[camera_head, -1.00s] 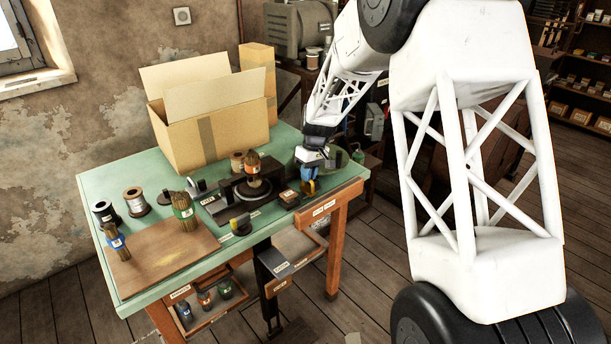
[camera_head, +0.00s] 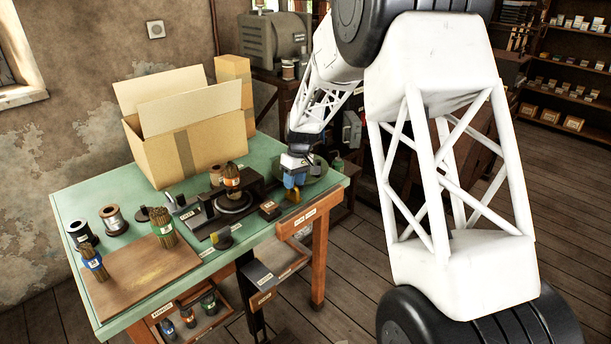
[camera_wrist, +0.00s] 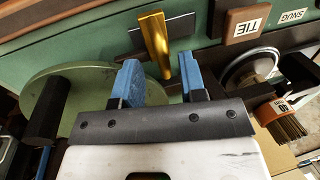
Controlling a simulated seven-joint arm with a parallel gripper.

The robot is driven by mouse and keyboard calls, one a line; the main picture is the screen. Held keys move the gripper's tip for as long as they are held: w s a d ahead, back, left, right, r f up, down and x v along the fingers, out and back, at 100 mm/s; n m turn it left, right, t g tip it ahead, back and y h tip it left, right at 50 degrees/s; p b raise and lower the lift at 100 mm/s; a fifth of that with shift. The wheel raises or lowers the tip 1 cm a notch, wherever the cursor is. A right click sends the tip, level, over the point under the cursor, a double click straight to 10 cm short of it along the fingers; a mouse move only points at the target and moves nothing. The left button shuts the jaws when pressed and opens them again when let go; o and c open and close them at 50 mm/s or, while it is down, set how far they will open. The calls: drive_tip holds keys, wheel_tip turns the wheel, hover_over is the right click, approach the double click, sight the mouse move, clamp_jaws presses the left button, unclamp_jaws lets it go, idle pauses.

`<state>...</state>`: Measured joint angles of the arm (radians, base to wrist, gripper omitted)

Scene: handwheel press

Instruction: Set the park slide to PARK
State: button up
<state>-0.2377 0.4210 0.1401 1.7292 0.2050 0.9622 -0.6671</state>
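A yellow upright tab (camera_wrist: 153,45), which looks like the park slide's handle, stands by a grey plate (camera_wrist: 178,27) on the green bench. No PARK lettering is readable. In the head view the yellow tab (camera_head: 293,195) is a small patch just below my gripper (camera_head: 294,178). In the wrist view my gripper (camera_wrist: 161,84) is open, its two blue fingertips wide apart. The tab's near end shows between the fingertips; whether either finger touches it cannot be told.
A green disc (camera_wrist: 85,80) with a black knob (camera_wrist: 47,108) lies beside my left finger. A wooden TIE block (camera_wrist: 241,24) and the press with a banded brush bundle (camera_wrist: 280,117) are to the right. A cardboard box (camera_head: 185,150) stands at the bench's back.

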drive_tip(key=shift+s+a, duration=0.1)
drive_tip(key=shift+s+a, duration=0.6)
drive_tip(key=shift+a, duration=0.05)
drive_tip(key=shift+s+a, duration=0.65)
drive_tip(key=shift+s, duration=0.05)
wheel_tip(320, 180, up, 8)
drive_tip(key=d, duration=0.2)
drive_tip(key=s+d+r+m+t, duration=0.1)
drive_tip(key=s+d+r+m, duration=0.1)
drive_tip(key=s+d+r, duration=0.4)
drive_tip(key=s+d+r+m, duration=0.2)
drive_tip(key=s+d+r, duration=0.4)
drive_tip(key=s, duration=0.6)
drive_tip(key=shift+s+d+r+t, duration=0.2)
drive_tip(key=shift+d+t, duration=0.2)
drive_tip(key=shift+d, duration=0.05)
drive_tip(key=shift+s, duration=0.1)
